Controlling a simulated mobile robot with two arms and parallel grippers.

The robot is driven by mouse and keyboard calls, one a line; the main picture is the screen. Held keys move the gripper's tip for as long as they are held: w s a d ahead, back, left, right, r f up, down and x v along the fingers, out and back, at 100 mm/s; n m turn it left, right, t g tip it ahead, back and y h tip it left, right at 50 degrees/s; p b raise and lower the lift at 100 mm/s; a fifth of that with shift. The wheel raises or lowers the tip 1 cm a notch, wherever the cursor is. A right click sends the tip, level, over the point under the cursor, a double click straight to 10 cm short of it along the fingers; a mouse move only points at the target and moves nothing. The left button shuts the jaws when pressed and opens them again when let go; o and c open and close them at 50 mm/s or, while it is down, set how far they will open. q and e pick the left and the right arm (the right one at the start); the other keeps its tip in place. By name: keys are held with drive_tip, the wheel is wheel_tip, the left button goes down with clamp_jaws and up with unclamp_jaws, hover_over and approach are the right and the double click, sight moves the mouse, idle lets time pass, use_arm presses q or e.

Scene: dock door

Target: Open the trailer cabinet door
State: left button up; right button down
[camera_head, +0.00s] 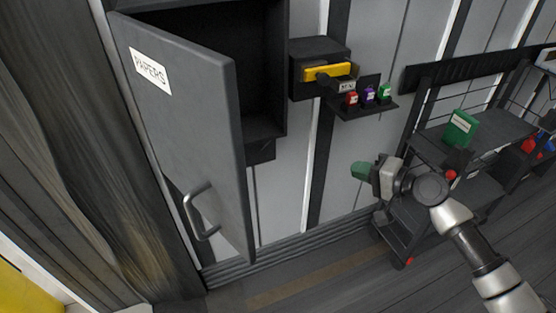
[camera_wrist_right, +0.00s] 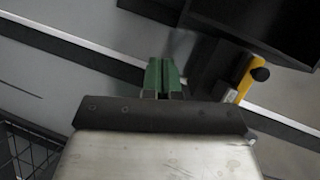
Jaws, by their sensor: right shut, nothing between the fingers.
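The grey cabinet door (camera_head: 190,120), with a white PAPERS label, stands swung open to the left in the head view. Its bar handle (camera_head: 200,212) is low on the door's outer face. The dark cabinet interior (camera_head: 245,70) shows to the right of the door. My right gripper (camera_head: 361,170) is to the right of the door, apart from it and from the handle. Its green fingers (camera_wrist_right: 162,76) are shut together with nothing between them in the wrist view. My left gripper is in neither view.
A wall holder with a yellow item (camera_head: 328,71) and a small shelf (camera_head: 365,112) with red, purple and green items are right of the cabinet. A dark cart (camera_head: 490,135) carrying a green box (camera_head: 460,129) stands at the right. A dark curtain (camera_head: 75,150) hangs at the left.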

drive_tip(key=s+a+r+n+g+y+b, duration=0.1)
drive_tip(key=s+a+r+n+g+y, duration=0.3)
drive_tip(key=s+r, duration=0.6)
drive_tip(key=s+a+r+n+g+y, duration=0.25)
drive_tip(key=s+a+r+g, duration=0.25)
drive_tip(key=s+r, duration=0.5)
use_arm(q)
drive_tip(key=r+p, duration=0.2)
drive_tip(key=p, duration=0.1)
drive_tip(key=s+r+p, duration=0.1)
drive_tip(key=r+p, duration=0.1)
drive_tip(key=p, duration=0.1)
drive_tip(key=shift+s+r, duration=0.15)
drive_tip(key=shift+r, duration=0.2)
use_arm(e)
drive_tip(key=a+r, duration=0.2)
drive_tip(key=a, duration=1.1)
drive_tip(key=shift+w+y, duration=0.4)
drive_tip(key=shift+y, duration=0.05)
drive_tip(key=shift+m, duration=0.25)
